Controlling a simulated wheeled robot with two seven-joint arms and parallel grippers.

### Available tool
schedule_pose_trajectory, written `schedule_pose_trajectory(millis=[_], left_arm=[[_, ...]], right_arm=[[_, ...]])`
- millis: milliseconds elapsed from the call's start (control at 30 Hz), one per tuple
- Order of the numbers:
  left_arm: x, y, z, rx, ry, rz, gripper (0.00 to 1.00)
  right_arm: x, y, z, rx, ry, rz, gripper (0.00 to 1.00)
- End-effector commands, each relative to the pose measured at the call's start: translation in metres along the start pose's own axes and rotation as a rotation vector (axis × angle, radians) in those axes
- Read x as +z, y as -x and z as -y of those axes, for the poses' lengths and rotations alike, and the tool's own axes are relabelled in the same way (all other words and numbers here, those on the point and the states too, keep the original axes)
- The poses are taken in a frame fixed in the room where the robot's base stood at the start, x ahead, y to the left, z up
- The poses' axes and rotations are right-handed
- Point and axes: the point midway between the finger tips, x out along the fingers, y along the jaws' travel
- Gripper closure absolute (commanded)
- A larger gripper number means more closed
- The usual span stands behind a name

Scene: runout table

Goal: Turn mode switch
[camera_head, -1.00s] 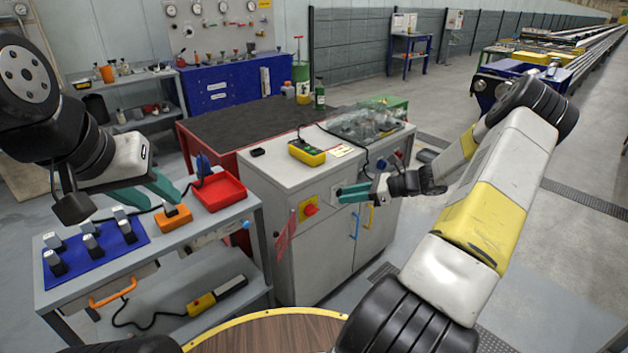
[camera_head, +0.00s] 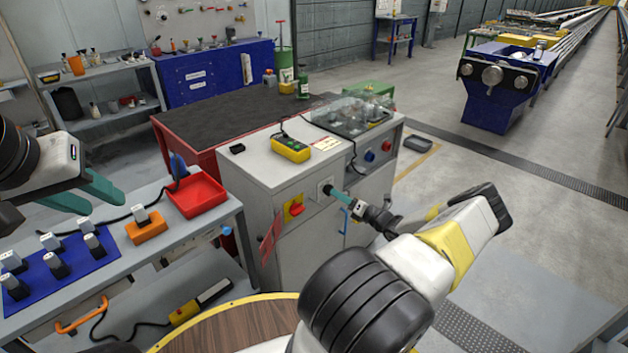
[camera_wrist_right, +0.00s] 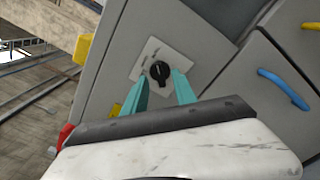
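The mode switch is a black rotary knob (camera_wrist_right: 160,72) on a white square plate on the grey cabinet's front. In the head view its plate (camera_head: 323,187) is partly hidden by my right gripper (camera_head: 331,191). In the right wrist view the teal fingers of my right gripper (camera_wrist_right: 160,88) are open, one on each side below the knob, pointing at the plate. I cannot tell whether they touch the knob. My left gripper (camera_head: 106,202) is open and empty above the left bench.
A red knob on a yellow plate (camera_head: 294,209) sits left of the switch, with a red tag (camera_head: 270,240) below. Blue (camera_wrist_right: 285,88) and yellow door handles are nearby. A red tray (camera_head: 196,195) and blue mat (camera_head: 50,276) lie on the left bench.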

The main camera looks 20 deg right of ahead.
Motion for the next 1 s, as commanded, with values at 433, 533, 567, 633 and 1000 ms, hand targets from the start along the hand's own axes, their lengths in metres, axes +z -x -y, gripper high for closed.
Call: schedule_pose_trajectory(millis=[433,533,567,633,1000], left_arm=[[0.000,0.000,0.000,0.000,0.000,0.000,0.64],[0.000,0.000,0.000,0.000,0.000,0.000,0.64],[0.000,0.000,0.000,0.000,0.000,0.000,0.64],[0.000,0.000,0.000,0.000,0.000,0.000,0.64],[0.000,0.000,0.000,0.000,0.000,0.000,0.64]], right_arm=[[0.000,-0.024,0.000,-0.001,0.002,-0.001,0.67],[0.000,-0.024,0.000,0.000,0.002,-0.001,0.73],[0.000,-0.024,0.000,0.000,0.002,-0.001,0.79],[0.000,-0.024,0.000,0.000,0.002,-0.001,0.93],[0.000,-0.024,0.000,0.000,0.011,-0.002,1.00]])
